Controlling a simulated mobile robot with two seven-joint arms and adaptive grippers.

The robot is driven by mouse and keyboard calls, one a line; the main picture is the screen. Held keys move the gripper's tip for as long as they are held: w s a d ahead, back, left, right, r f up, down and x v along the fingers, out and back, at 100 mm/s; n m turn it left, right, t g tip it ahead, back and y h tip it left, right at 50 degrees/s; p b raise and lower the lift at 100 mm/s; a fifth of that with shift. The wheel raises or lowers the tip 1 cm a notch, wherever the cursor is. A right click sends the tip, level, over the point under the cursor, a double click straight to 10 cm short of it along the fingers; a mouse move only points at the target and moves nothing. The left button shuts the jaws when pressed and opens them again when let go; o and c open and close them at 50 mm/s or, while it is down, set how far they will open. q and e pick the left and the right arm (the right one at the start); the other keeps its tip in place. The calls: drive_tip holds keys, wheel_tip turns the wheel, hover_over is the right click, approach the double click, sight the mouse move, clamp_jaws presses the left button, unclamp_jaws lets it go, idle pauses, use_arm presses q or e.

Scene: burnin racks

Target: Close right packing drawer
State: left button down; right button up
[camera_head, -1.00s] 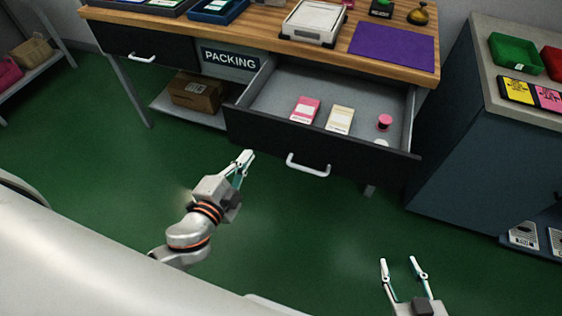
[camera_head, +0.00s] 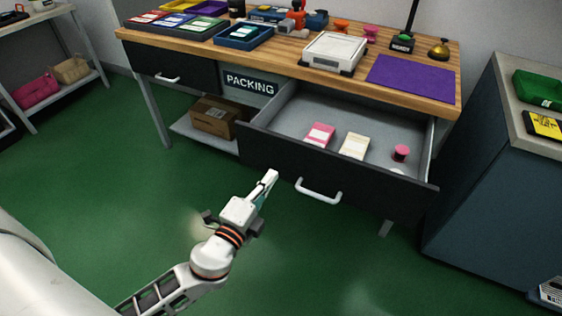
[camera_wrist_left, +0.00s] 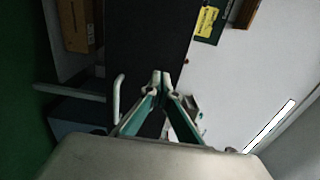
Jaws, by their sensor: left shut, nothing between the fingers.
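The right packing drawer (camera_head: 335,182) is pulled open under the wooden packing table, with a dark front and a white bar handle (camera_head: 318,191). Inside lie a pink packet (camera_head: 320,135), a cream packet (camera_head: 354,146) and a pink spool (camera_head: 401,153). My left gripper (camera_head: 269,180) is shut and empty, in front of the drawer front and left of the handle in the head view. The gripper also shows in the left wrist view (camera_wrist_left: 161,75), with a white handle (camera_wrist_left: 117,98) beside it and apart. My right gripper is out of view.
The table top (camera_head: 290,70) holds a white scale (camera_head: 334,52), a purple mat (camera_head: 412,78) and trays. A cardboard box (camera_head: 218,117) sits on the low shelf to the left. A blue-grey cabinet (camera_head: 490,190) stands close on the right. Green floor in front is clear.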

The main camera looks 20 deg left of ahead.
sight(287, 155)
use_arm(q)
drive_tip(key=w, duration=0.7)
drive_tip(key=shift+d+f, duration=0.15)
drive_tip(key=shift+w, duration=0.1)
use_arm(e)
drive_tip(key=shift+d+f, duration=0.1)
use_arm(q)
drive_tip(key=shift+w, duration=0.1)
